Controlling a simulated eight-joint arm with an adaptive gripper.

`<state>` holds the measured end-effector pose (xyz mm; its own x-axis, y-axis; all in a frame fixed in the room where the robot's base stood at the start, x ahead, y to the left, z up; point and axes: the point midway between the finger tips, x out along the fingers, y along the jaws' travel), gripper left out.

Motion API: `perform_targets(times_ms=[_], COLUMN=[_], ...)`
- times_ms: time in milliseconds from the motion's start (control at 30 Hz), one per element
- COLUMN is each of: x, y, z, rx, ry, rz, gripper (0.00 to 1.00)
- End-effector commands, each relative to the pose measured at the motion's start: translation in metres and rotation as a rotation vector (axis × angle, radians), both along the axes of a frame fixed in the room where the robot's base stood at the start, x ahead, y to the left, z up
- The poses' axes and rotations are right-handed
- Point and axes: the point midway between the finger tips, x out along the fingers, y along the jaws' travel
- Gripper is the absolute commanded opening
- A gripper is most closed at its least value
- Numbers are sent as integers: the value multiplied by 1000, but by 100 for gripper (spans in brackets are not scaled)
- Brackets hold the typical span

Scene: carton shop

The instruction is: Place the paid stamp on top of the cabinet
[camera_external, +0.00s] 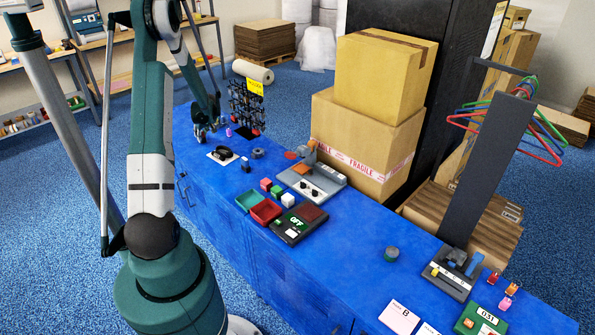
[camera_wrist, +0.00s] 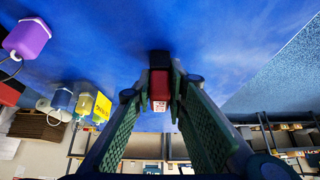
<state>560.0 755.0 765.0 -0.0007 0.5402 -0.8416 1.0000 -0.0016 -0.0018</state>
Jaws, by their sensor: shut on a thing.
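My gripper (camera_wrist: 160,92) is shut on a small red and black block with a white label with red marks, which looks like the paid stamp (camera_wrist: 159,80). The stamp sits between the fingertips in the wrist view. The blue cabinet (camera_external: 350,235) runs from the upper left to the lower right in the external view, and its blue top (camera_wrist: 230,45) fills the upper wrist view. In the external view my gripper (camera_external: 205,132) is over or at the far left end of the cabinet top. The stamp is hard to make out there, and I cannot tell whether it touches the top.
A black rack with a yellow sign (camera_external: 254,86) stands close right of my gripper, with a purple tag (camera_wrist: 27,38) near it. A black ring on a white card (camera_external: 223,154), trays and devices lie along the cabinet. Cartons (camera_external: 365,140) stand behind. Bare top lies right of centre.

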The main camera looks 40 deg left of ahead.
Motion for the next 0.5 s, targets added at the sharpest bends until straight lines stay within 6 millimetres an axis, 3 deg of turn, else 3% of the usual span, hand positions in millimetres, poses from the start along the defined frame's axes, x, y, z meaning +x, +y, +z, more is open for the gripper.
perform_targets(times_ms=[167,200,267,500], x=[0,0,0,0], y=[0,0,0,0], z=[-4,-3,-3,-3], rx=[0,0,0,0], ry=[0,0,0,0], rz=[0,0,0,0], gripper=[3,21,28,30])
